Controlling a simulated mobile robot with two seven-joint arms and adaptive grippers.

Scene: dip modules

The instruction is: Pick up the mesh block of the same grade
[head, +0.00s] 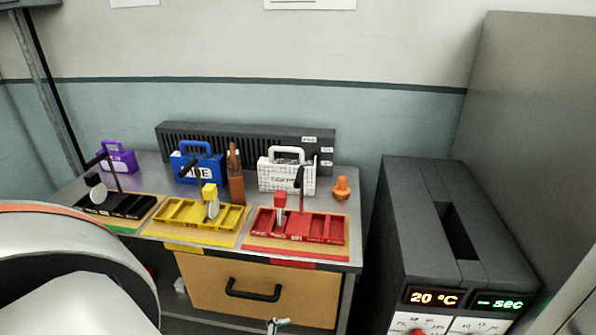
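A white block with a dark grid pattern, a handle and dark lettering too small to read surely (285,179) stands at the back right of the metal table. A blue block with a handle and white lettering (184,166) stands left of it. A smaller purple block with a handle (123,161) stands at the back left. I cannot tell which of these is the mesh block, and no grade mark is readable. Neither of my grippers shows clearly. A large white and dark rounded form at the lower left looks like part of my own arm.
Black (130,207), yellow (168,212) and red (324,229) trays line the table front. A brown holder (237,188) and an orange knob-like piece (342,188) stand behind. A grey slatted unit (215,136) backs them. A dark machine (432,232) showing 20 °C stands right.

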